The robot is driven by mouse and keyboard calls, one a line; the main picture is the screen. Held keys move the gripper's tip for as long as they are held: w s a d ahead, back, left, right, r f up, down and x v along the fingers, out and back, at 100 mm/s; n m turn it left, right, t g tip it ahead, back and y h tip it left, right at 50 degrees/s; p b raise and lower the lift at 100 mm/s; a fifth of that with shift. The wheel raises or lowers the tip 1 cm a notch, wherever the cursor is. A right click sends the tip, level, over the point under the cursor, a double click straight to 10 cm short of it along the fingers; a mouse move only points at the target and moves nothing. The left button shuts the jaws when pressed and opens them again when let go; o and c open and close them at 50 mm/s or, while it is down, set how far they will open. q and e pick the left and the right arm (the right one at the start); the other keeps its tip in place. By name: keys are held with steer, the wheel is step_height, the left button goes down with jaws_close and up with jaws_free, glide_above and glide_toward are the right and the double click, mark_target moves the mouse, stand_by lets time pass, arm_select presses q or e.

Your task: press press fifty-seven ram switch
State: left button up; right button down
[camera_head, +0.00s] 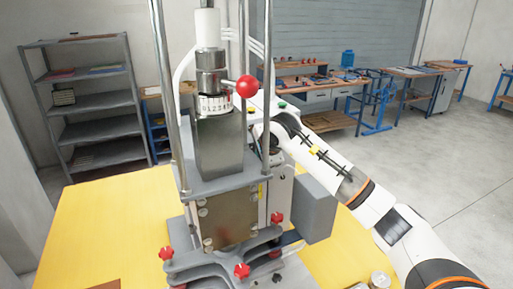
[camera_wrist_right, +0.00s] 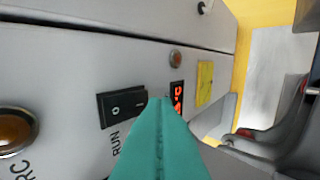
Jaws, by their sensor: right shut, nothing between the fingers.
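The press (camera_head: 222,140) stands upright in the middle of the head view, on the yellow table. In the right wrist view, a black rocker switch (camera_wrist_right: 122,106) sits on its pale grey panel (camera_wrist_right: 75,75), with O and I marks and lettering that looks like RUN beside it. My right gripper (camera_wrist_right: 160,102) has teal fingers held together and empty. Its tips are just right of the switch's I end, over the panel; I cannot tell whether they touch. In the head view my right arm (camera_head: 335,175) reaches in behind the press, and its gripper is hidden. My left gripper is not in view.
In the right wrist view, an amber lamp (camera_wrist_right: 14,130), a small lamp (camera_wrist_right: 176,58), a red lit display (camera_wrist_right: 177,97) and a yellow label (camera_wrist_right: 205,83) surround the switch. In the head view, a red ball handle (camera_head: 248,87) and red knobs (camera_head: 242,271) stick out from the press.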

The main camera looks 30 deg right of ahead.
steer(key=shift+w, duration=0.6)
